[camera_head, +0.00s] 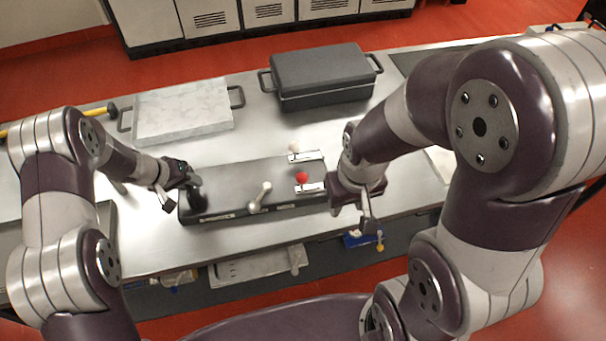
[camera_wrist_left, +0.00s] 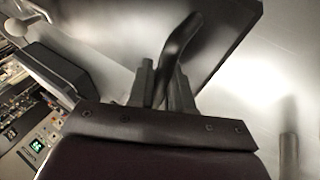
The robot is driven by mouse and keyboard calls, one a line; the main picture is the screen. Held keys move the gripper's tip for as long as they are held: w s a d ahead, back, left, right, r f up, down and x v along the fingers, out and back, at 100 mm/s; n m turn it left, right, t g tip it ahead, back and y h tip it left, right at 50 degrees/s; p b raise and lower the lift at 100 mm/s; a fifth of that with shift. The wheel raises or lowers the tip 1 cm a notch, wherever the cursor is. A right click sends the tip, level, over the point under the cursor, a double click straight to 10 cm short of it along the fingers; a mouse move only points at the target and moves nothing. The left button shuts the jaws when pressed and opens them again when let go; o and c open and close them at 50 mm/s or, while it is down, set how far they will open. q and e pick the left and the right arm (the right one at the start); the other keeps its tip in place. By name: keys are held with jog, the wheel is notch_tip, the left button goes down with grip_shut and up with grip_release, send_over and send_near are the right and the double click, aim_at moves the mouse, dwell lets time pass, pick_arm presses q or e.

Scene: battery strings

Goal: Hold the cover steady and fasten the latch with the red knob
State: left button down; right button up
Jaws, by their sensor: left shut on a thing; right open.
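A dark flat box with a cover (camera_head: 231,178) lies on the metal bench in the head view. Its right end carries a latch with a red knob (camera_head: 302,177) and a latch with a pale knob (camera_head: 294,148). My left gripper (camera_head: 190,184) is shut on a dark curved handle (camera_wrist_left: 180,50) at the cover's left end; the handle shows between the fingers in the left wrist view. My right gripper (camera_head: 366,212) is open and empty, to the right of the box and apart from the red knob.
A grey metal handle (camera_head: 260,195) stands up at the cover's front. Behind are a pale silver case (camera_head: 182,110) and a dark lidded case (camera_head: 322,75), both with side handles. The bench's front edge (camera_head: 220,258) runs close before the box.

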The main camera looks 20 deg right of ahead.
jog(key=shift+s+f+b, duration=0.1)
jog(key=shift+f+b, duration=0.3)
dwell(1.2)
jog(key=shift+o, duration=1.4)
jog(key=n+g+y, duration=0.1)
jog(key=y, duration=0.1)
send_near(304, 174)
jog(key=shift+g, duration=0.3)
jog(key=f, duration=0.3)
jog(key=a+f, duration=0.1)
jog(key=f, duration=0.3)
jog(key=a+f, duration=0.1)
jog(key=f, duration=0.3)
jog(key=shift+f, duration=0.1)
